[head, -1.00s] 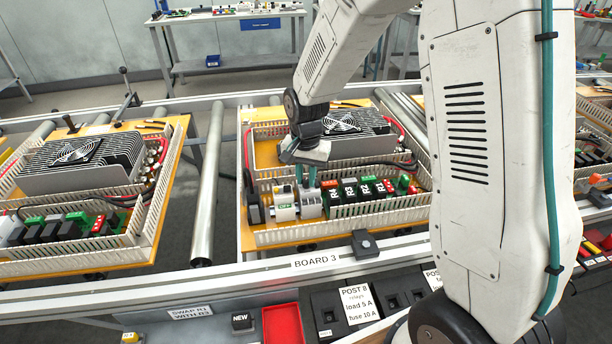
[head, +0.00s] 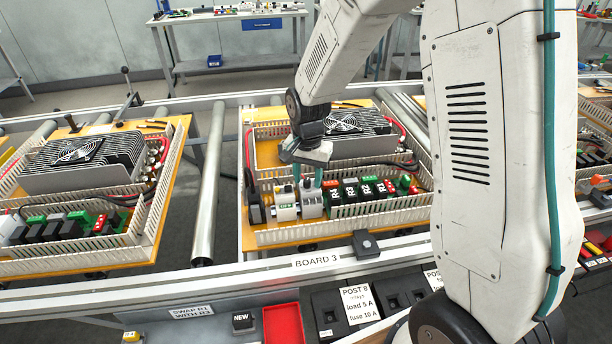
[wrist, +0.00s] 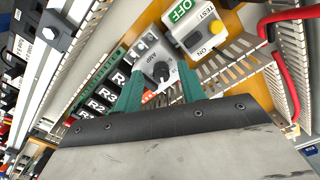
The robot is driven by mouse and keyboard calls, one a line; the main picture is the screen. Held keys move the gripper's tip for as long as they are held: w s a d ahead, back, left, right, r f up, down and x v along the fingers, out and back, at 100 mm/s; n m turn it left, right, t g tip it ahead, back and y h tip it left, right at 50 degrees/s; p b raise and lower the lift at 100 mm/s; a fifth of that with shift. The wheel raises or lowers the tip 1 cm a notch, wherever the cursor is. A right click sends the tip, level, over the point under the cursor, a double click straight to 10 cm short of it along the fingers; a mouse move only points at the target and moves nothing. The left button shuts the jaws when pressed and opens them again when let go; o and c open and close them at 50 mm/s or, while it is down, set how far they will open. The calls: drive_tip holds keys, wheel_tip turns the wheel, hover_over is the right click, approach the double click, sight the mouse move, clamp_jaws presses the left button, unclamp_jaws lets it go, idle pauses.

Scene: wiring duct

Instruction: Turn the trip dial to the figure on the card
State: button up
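The trip dial is a dark knob (wrist: 161,71) on a grey module (wrist: 147,56), which in the head view (head: 311,205) stands between the white test switch module and the relays. Its printed figures and pointer are too small to read. My gripper (head: 308,181) is over this module with its green fingers apart. In the wrist view my gripper (wrist: 160,88) shows one finger on each side of the knob, with nothing clearly held; contact cannot be told. The card (head: 358,305) on the front ledge reads POST 8, relays, load 5 A, fuse 10 A.
The white module (wrist: 200,28) with a green OFF label and yellow button stands close beside the dial. Black relays (head: 350,191) line its other side. Slotted duct walls (head: 340,229) and a finned heat sink (head: 365,143) bound the row. A red tray (head: 283,325) lies in front.

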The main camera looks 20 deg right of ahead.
sight(308, 181)
wheel_tip(308, 181, up, 8)
drive_tip(key=shift+f, duration=0.1)
idle(0.6)
idle(0.3)
drive_tip(key=shift+s+n, duration=0.2)
drive_tip(key=shift+n, duration=0.2)
drive_tip(key=s+d+r+n, duration=0.1)
drive_tip(key=s+r, duration=0.3)
drive_tip(key=s, duration=0.5)
drive_tip(key=s+d+r+n+t, duration=0.1)
drive_tip(key=s+r+n, duration=0.3)
drive_tip(key=s, duration=0.6)
drive_tip(key=s+d+r+n, duration=0.1)
drive_tip(key=s+r, duration=0.4)
drive_tip(key=s, duration=0.5)
drive_tip(key=shift+r+n, duration=0.35)
drive_tip(key=shift+n, duration=0.35)
